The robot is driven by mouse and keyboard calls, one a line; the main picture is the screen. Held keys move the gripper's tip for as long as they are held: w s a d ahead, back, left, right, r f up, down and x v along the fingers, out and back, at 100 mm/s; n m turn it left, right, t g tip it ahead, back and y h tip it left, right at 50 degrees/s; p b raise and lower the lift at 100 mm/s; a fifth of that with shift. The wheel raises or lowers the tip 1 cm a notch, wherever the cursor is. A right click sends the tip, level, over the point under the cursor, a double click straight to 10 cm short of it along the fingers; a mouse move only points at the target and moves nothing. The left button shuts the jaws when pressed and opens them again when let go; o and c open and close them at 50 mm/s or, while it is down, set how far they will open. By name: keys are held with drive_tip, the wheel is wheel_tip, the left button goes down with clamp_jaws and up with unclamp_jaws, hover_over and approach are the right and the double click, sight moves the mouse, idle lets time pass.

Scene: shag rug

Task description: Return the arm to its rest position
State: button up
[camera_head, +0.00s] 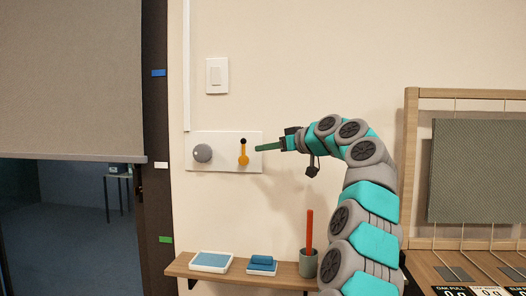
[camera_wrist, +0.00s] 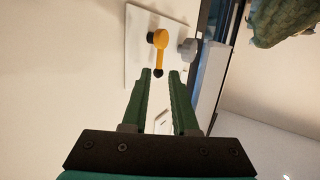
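My gripper (camera_head: 258,148) is at the end of my raised teal and grey arm, in front of the wall panel. The lever's tip points up in the head view.
A light switch (camera_head: 217,75) is above the panel. A narrow wooden shelf (camera_head: 235,275) below holds blue-and-white items and a grey cup (camera_head: 308,264) with a red stick. A wooden frame with a grey panel (camera_head: 475,170) stands right. A roller shade (camera_head: 70,80) hangs left.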

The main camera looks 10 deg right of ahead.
drive_tip(key=s+a+f+m+g+h, duration=0.1)
drive_tip(key=s+a+f+g, duration=0.3)
drive_tip(key=s+a+f, duration=0.5)
drive_tip(key=s+a+f+m+g+h, duration=0.1)
drive_tip(key=s+a+f+g, duration=0.3)
drive_tip(key=s+a+f, duration=0.6)
drive_tip(key=s+d+f+m+g+h, duration=0.1)
drive_tip(key=s+d+f, duration=0.3)
drive_tip(key=s+f, duration=0.4)
drive_tip(key=s+d+f+m+g+h, duration=0.2)
drive_tip(key=s+d+f, duration=0.3)
drive_tip(key=s, duration=1.2)
drive_tip(key=s+d+f+m+g+h, duration=0.1)
drive_tip(key=s+d+f+g+h, duration=0.2)
drive_tip(key=s+f, duration=0.9)
drive_tip(key=shift+s+d+f+m+g+h, duration=0.25)
drive_tip(key=shift+d+m+g+h, duration=0.15)
drive_tip(key=shift+d, duration=0.4)
